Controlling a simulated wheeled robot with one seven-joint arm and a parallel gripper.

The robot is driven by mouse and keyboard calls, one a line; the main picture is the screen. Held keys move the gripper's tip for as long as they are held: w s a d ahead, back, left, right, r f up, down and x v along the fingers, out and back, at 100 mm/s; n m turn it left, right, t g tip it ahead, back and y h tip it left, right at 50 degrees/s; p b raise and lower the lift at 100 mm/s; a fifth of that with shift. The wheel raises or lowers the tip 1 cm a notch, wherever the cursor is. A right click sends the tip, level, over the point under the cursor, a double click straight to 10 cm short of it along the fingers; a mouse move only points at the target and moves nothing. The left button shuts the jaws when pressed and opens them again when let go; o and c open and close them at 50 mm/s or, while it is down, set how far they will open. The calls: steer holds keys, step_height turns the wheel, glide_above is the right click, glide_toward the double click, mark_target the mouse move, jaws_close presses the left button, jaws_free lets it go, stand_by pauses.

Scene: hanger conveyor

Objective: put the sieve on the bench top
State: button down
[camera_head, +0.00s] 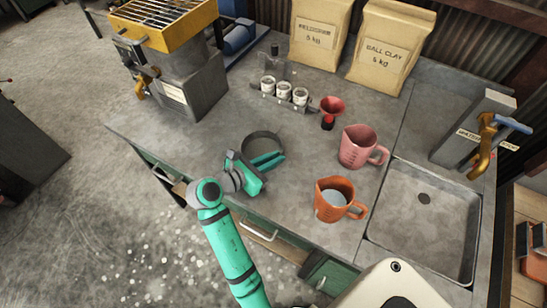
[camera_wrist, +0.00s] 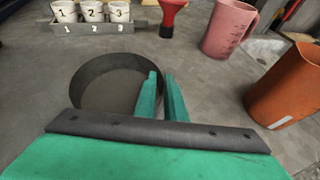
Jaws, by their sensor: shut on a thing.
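The sieve (camera_head: 262,136) is a dark, round, shallow ring over the bench top (camera_head: 222,139), left of the pink jug. In the wrist view the sieve (camera_wrist: 85,72) lies level, left of centre, with a grey area inside its rim. My gripper (camera_head: 268,160) has its green fingers shut on the sieve's near right rim. In the wrist view the fingers (camera_wrist: 162,88) stand close together and hide that part of the rim. I cannot tell whether the sieve touches the bench or is just above it.
A pink jug (camera_head: 357,147) and an orange jug (camera_head: 330,200) stand to the right, before the sink (camera_head: 428,215). A red funnel (camera_head: 332,106) and a rack of numbered cups (camera_head: 284,93) stand behind. Bare bench lies left of the sieve.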

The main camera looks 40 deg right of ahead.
steer(key=c, duration=1.8)
jaws_free()
steer(key=v, duration=1.2)
steer(key=shift+s, duration=0.1)
steer(key=shift+a, duration=0.1)
